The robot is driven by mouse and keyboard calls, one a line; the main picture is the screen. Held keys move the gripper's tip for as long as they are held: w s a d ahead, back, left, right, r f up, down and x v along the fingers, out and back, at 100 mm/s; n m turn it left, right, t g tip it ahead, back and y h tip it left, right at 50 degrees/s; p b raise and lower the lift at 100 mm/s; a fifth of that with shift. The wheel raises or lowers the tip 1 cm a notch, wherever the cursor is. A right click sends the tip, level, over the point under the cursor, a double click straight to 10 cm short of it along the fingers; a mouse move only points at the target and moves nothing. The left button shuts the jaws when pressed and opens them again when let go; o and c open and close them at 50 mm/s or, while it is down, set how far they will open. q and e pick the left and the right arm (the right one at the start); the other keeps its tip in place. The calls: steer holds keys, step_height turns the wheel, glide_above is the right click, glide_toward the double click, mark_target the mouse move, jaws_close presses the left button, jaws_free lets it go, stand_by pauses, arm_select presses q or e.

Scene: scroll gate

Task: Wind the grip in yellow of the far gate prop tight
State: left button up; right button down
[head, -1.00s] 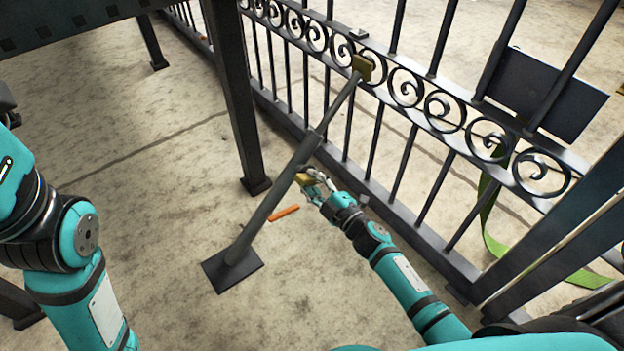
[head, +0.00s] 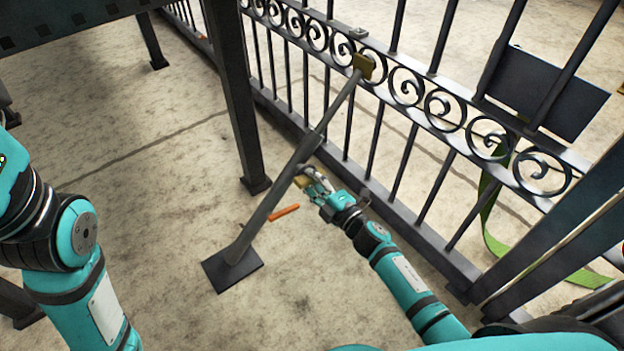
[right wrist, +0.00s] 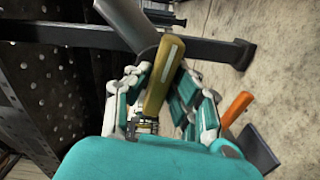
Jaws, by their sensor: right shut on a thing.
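The gate prop (head: 270,206) is a grey pole that leans from a dark base plate on the floor up to a yellowish pad on the gate's scroll band. Its yellow grip (head: 301,181) sticks out partway up the pole. My right gripper (head: 306,177) is at the grip and shut on it. In the right wrist view the yellow grip (right wrist: 162,75) lies between the fingers of my right gripper (right wrist: 158,100), with the grey pole just beyond it. Only part of my left arm shows at the left edge of the head view; its gripper is out of view.
The dark iron gate (head: 437,122) with scrolls runs behind the prop. An orange bar (head: 284,213) shows beside the pole, and also in the right wrist view (right wrist: 237,109). A dark table leg (head: 238,110) stands left of the prop. A green strap (head: 487,215) hangs at the right.

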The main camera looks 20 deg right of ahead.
steer(key=c, duration=1.2)
jaws_free()
steer(key=v, duration=1.2)
